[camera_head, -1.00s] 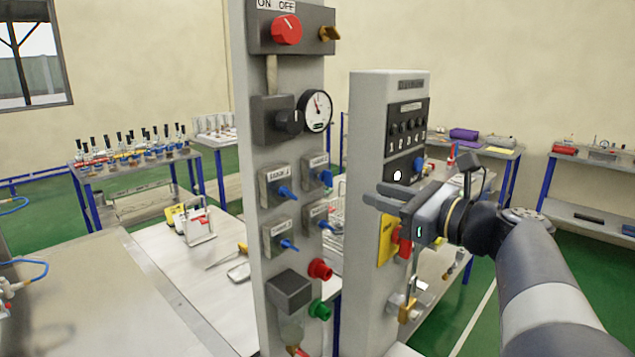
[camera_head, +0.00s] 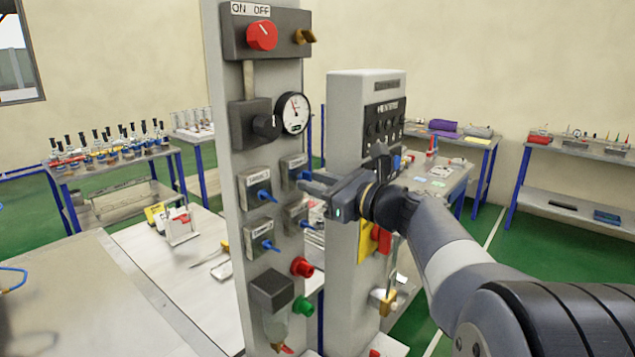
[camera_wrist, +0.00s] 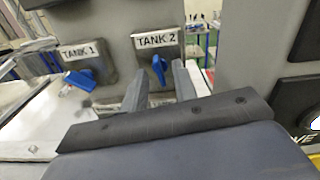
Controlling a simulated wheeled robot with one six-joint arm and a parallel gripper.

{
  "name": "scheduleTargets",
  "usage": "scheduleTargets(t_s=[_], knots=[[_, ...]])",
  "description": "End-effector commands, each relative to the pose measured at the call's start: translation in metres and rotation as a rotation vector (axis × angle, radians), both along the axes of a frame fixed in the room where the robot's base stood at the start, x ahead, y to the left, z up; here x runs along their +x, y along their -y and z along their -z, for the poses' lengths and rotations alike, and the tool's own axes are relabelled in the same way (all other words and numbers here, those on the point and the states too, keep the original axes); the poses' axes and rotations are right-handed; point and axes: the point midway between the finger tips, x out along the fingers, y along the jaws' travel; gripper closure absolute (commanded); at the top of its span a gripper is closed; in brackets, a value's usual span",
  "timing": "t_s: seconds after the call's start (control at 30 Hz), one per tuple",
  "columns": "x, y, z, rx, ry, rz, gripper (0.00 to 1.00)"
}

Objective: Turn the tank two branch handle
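The TANK 2 valve (camera_wrist: 155,42) has a grey plate and a blue lever handle (camera_wrist: 159,68) pointing down in the wrist view. My gripper (camera_wrist: 160,74) is open, its two fingers spread to the left and right of that handle's line. I cannot tell whether they touch it. In the head view my gripper (camera_head: 304,190) is at the right-hand column of valves on the grey panel (camera_head: 230,140). It partly covers these valves, and their labels cannot be read there.
The TANK 1 valve (camera_wrist: 85,65) with its blue handle is to the left. A red knob (camera_head: 262,36), a gauge (camera_head: 294,113) and red and green fittings are on the same panel. A second grey panel (camera_head: 343,120) stands close on the right, partly behind my arm.

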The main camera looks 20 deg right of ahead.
Motion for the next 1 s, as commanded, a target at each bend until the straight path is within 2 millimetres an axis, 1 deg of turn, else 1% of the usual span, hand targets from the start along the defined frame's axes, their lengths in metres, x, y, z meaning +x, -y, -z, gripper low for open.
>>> scheduleTargets(t_s=[0.03,0.07,0.37,0.77,1.0], knots=[[-0.0002,0.0001,0.0000,0.000,0.000,0.000,0.73],[-0.0002,0.0001,0.0000,0.000,0.000,0.000,0.75],[-0.0003,0.0002,0.0000,0.000,0.000,0.000,1.00],[-0.0004,0.0003,0.0010,-0.010,0.007,0.000,1.00],[-0.0003,0.0003,0.0038,-0.088,0.064,0.000,1.00]])
